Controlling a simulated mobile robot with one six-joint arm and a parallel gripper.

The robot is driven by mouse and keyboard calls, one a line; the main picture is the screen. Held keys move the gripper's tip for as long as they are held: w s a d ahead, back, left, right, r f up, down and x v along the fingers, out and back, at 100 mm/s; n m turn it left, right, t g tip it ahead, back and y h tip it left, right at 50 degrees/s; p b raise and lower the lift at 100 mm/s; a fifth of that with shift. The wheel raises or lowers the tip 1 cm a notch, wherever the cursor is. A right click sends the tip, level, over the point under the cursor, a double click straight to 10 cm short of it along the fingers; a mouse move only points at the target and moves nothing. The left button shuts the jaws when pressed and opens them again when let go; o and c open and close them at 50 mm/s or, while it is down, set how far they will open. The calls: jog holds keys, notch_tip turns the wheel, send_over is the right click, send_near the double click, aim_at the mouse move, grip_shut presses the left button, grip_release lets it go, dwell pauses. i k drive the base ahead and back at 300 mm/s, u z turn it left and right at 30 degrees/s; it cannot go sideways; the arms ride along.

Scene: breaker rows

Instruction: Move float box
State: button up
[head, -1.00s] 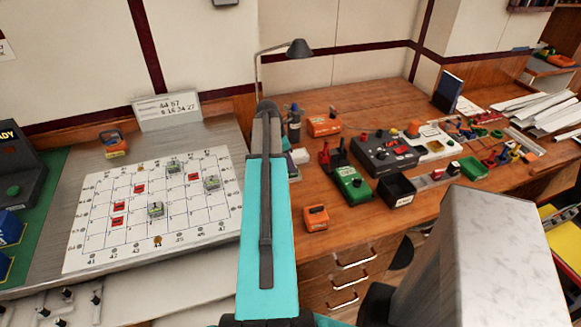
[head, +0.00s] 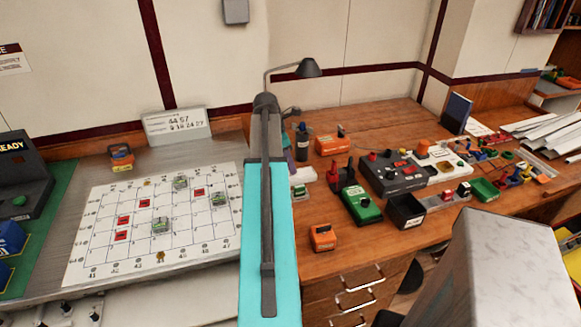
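No label that I can read marks which object is the float box. A white gridded sheet (head: 95,225) lies on the grey bench at left, with small red pieces (head: 124,221) and several green-grey pieces (head: 161,225) on it. Orange boxes are also in view: one on the grey bench (head: 121,158), one at the front of the wooden desk (head: 322,237) and one further back (head: 332,144). My gripper is not visible.
A lamp (head: 309,68), a green device (head: 362,206), a dark control box (head: 395,172) and a black open bin (head: 406,211) are on the desk. A tall grey block (head: 520,270) stands at front right. Bare wood shows at the desk's back right.

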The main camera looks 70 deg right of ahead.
aim_at(321, 242)
jog(key=k, duration=2)
